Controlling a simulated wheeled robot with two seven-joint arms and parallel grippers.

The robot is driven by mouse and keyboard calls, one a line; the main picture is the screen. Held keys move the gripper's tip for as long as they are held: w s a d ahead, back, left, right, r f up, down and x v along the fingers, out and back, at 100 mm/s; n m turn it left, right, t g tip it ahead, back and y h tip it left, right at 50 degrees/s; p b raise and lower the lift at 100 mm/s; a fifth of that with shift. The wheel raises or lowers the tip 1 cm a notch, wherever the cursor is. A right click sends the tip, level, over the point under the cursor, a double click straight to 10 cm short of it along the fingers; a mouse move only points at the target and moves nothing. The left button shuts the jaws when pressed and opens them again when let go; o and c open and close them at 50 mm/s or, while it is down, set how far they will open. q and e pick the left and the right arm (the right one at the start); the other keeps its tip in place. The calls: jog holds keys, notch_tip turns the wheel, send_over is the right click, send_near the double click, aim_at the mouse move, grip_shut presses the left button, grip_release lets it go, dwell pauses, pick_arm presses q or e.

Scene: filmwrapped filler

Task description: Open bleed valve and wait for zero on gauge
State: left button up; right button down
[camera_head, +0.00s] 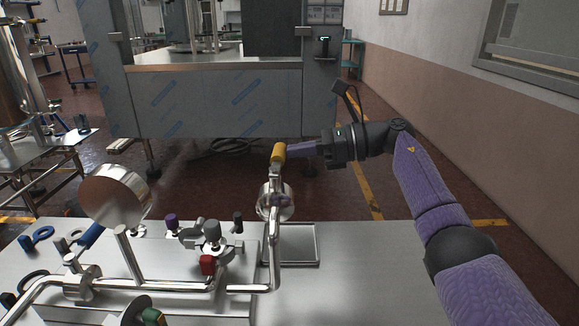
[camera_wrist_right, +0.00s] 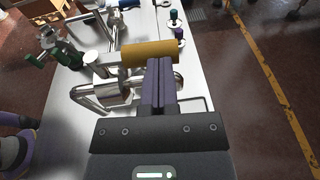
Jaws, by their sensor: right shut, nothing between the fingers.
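The bleed valve's yellow handle (camera_head: 278,153) stands at the top of a bent steel pipe (camera_head: 274,245) on the steel table. It also shows in the right wrist view (camera_wrist_right: 146,53). The gauge (camera_head: 114,193) is a round steel case on a stem at the left, and I see no readable dial. My right gripper (camera_head: 292,150) is shut and empty, reaching in from the right. Its fingertips (camera_wrist_right: 159,62) are right against or just short of the yellow handle; I cannot tell whether they touch. My left gripper is not in view.
A shallow steel tray (camera_head: 317,248) lies by the pipe. Small valves with purple, grey and red knobs (camera_head: 208,264) stand left of it. Blue-handled tools (camera_head: 36,238) lie at the far left. The table's right side is clear. A large film-wrapped machine (camera_head: 215,103) stands behind.

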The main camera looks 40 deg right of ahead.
jog(key=shift+w+a, duration=0.1)
jog(key=shift+w, duration=0.15)
dwell(0.5)
